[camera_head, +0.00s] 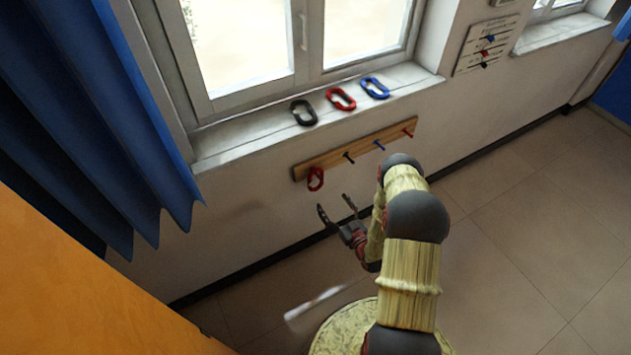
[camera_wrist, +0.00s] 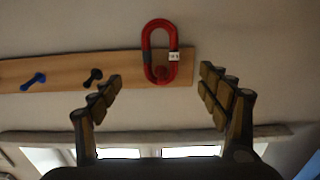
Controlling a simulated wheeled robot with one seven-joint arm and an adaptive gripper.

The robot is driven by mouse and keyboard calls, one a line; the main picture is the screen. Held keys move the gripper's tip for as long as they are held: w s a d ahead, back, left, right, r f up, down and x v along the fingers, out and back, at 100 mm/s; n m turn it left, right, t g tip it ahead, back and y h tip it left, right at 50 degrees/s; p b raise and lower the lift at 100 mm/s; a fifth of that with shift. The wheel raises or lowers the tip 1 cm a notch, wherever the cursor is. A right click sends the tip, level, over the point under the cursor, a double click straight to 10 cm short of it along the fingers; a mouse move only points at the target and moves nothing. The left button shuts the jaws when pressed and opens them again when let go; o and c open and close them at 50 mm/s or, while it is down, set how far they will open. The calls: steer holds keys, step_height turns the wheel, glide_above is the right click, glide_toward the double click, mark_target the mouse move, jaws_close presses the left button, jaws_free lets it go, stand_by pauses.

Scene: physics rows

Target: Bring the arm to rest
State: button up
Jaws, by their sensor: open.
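My gripper (camera_head: 334,209) is open and empty in front of the wall, a little below and to the right of the left end of the wooden peg rail (camera_head: 328,161). In the wrist view my gripper (camera_wrist: 160,85) shows its two fingers spread wide, with nothing between the tips. A red carabiner (camera_head: 316,179) hangs at the left end of the rail. In the wrist view the red carabiner (camera_wrist: 160,52) hangs on a red peg, with a small white label, apart from the fingers.
On the window sill (camera_head: 235,146) lie a black carabiner (camera_head: 303,112), a red carabiner (camera_head: 341,99) and a blue carabiner (camera_head: 375,88). Black, blue and red pegs on the rail are bare. A blue curtain (camera_head: 95,110) and an orange surface (camera_head: 70,290) are at left. Floor is open at right.

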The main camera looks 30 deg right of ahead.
steer(key=s+d+f+m+g, duration=0.2)
steer(key=s+f+g, duration=1)
steer(key=f, duration=0.3)
steer(key=s+a+r+g, duration=0.1)
steer(key=s+r+g, duration=0.1)
steer(key=r, duration=0.8)
steer(key=s+a+r+m+g+h, duration=0.1)
steer(key=s+r+g, duration=0.15)
steer(key=r, duration=0.85)
steer(key=s+a+r+g, duration=0.2)
steer(key=r, duration=0.8)
steer(key=s+a+r+n+t, duration=0.1)
steer(key=s+a+r+t, duration=0.1)
steer(key=a+r, duration=0.4)
steer(key=s+a+r+t, duration=0.2)
steer(key=s+a+r, duration=0.2)
steer(key=r, duration=1.3)
steer(key=s+a+r+n+t, duration=0.1)
steer(key=s+a+r+t, duration=0.1)
steer(key=a+r, duration=0.5)
step_height(320, 180, up, 5)
steer(key=shift+s+a+r+n, duration=0.2)
steer(key=shift+s+a+n, duration=0.15)
steer(key=shift+s, duration=0.5)
